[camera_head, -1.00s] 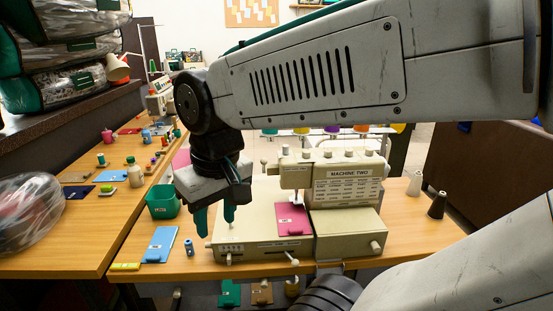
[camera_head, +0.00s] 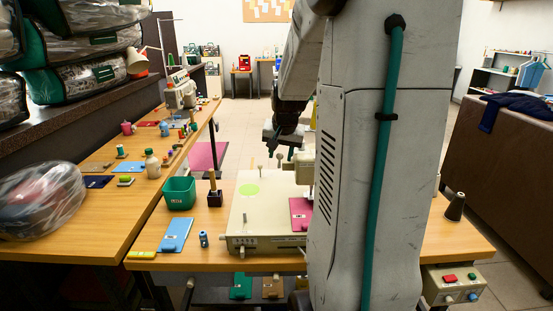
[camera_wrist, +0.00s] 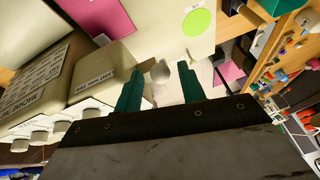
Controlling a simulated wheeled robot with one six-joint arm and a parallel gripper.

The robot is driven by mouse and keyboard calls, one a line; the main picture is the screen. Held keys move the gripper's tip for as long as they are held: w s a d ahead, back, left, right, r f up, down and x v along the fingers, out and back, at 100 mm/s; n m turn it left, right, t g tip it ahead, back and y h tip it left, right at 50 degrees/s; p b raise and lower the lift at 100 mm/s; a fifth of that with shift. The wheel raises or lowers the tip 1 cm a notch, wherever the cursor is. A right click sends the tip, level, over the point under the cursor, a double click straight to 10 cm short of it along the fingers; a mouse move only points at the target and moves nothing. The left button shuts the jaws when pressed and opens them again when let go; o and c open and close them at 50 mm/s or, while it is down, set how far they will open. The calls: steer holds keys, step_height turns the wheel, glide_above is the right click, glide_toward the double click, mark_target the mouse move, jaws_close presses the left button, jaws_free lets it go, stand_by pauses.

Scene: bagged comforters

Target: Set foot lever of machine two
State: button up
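Machine two, a cream sewing machine (camera_head: 262,222), stands on the wooden table, its right part and name plate hidden behind my arm in the head view. In the wrist view its body (camera_wrist: 103,62) fills the left side, with part of the "MACHINE" plate showing. My gripper (camera_head: 281,149) is behind the machine, pointing down. In the wrist view its two teal fingers (camera_wrist: 159,69) are apart, with a pale round knob (camera_wrist: 160,73) between them. I cannot tell whether they touch it or whether it is the foot lever. A second small knob (camera_wrist: 193,58) is beside the right finger.
A pink pad (camera_head: 300,211) lies on the machine bed. Left of the machine are a green bin (camera_head: 179,193), a blue pad (camera_head: 174,235) and a dark block with a wooden handle (camera_head: 214,196). A clear bagged bundle (camera_head: 40,200) sits on the left table. Floor behind is open.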

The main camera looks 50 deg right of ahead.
steer(key=shift+x, duration=1.3)
